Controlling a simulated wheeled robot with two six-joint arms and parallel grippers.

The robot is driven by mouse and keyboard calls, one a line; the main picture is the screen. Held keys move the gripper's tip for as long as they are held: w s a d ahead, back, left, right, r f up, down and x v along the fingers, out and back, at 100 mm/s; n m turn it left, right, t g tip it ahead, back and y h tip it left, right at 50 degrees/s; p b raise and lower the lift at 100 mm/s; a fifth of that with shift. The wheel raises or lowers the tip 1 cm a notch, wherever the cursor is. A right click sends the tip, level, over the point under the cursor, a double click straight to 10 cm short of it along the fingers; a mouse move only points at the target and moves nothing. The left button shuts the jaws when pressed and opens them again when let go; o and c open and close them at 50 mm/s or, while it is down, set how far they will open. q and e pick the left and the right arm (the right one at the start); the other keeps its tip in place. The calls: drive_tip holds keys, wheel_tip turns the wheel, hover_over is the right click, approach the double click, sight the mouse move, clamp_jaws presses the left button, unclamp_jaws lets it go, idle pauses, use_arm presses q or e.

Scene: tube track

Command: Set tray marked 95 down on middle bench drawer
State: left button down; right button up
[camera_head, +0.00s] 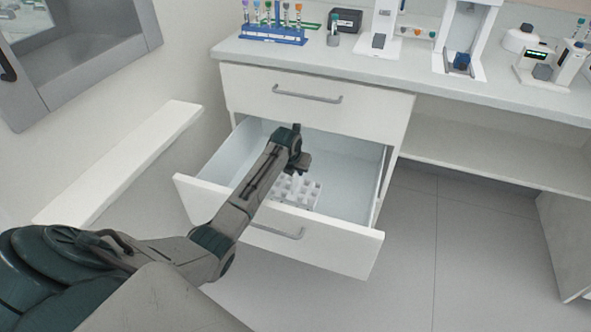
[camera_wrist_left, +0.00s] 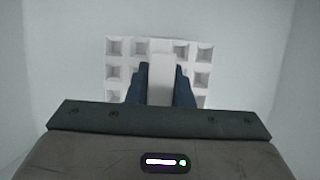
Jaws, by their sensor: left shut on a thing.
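A white tray (camera_head: 312,192) with a grid of square wells is inside the open drawer (camera_head: 337,161) of the bench, below a shut upper drawer. My left gripper (camera_head: 302,165) reaches down into the drawer over the tray. In the left wrist view, its two dark fingers (camera_wrist_left: 160,85) are shut on a raised white middle part of the tray (camera_wrist_left: 117,46). I cannot tell whether the tray touches the drawer floor. The number 95 is not readable. My arm hides part of the tray and drawer. My right gripper is not in view.
The bench top (camera_head: 400,70) carries a blue rack (camera_head: 274,38) of tubes, a black box (camera_head: 346,20) and white devices. A white ledge (camera_head: 125,160) is at the left. The drawer around the tray looks empty. Floor at the right is clear.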

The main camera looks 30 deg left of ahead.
use_arm(q)
drive_tip(key=shift+f, duration=0.15)
drive_tip(key=shift+f+b, duration=0.3)
drive_tip(key=shift+b, duration=0.15)
drive_tip(key=shift+f+b, duration=0.35)
idle(0.4)
drive_tip(key=c, duration=1.2)
unclamp_jaws()
